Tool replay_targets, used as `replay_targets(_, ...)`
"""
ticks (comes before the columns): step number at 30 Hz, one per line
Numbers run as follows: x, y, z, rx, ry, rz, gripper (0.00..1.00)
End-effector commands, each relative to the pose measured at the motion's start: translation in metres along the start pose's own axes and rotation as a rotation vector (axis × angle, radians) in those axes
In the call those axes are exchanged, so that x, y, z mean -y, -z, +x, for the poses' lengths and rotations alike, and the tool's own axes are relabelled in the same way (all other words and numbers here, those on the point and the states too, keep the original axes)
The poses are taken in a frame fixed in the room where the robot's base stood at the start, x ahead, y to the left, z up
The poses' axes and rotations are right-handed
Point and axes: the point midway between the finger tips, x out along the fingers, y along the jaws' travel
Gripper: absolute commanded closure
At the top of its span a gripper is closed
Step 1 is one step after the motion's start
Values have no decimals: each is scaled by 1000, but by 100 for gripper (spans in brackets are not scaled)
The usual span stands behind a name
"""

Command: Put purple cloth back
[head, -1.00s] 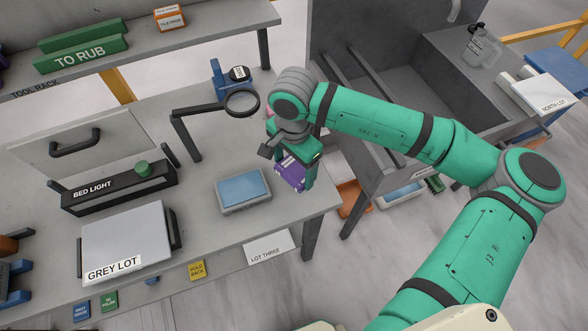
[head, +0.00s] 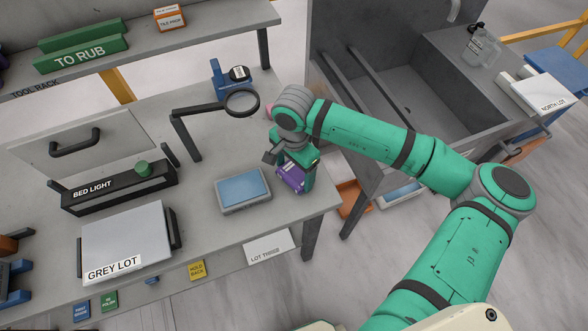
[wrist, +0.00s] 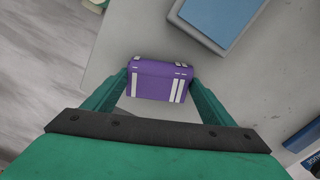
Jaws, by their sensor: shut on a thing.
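The purple cloth (head: 291,178) is a folded purple block with white stripes. It is near the right end of the grey bench (head: 215,160), to the right of a grey box with a blue top. My gripper (head: 293,179) is shut on it. In the wrist view the purple cloth (wrist: 157,81) sits between both fingers of my gripper (wrist: 157,88), with the bench top beyond it. I cannot tell whether the cloth touches the bench. My gripper hides part of it in the head view.
The blue-topped box (head: 243,190) lies close by on the left. A magnifier on an arm (head: 242,102) stands behind it. A BED LIGHT bar (head: 120,188) and GREY LOT slab (head: 125,240) are farther left. A deep grey sink (head: 440,90) is at the right.

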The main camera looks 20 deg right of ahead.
Motion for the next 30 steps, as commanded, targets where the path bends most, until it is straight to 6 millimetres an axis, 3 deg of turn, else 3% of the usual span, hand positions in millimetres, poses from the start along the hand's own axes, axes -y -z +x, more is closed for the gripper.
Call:
replay_targets(1,0,0,1,0,0,0,20)
replay_targets(3,0,0,1,0,0,0,4)
replay_targets(16,0,1,-8,-2,2,0,4)
replay_targets(30,0,0,-94,-3,1,-1,4)
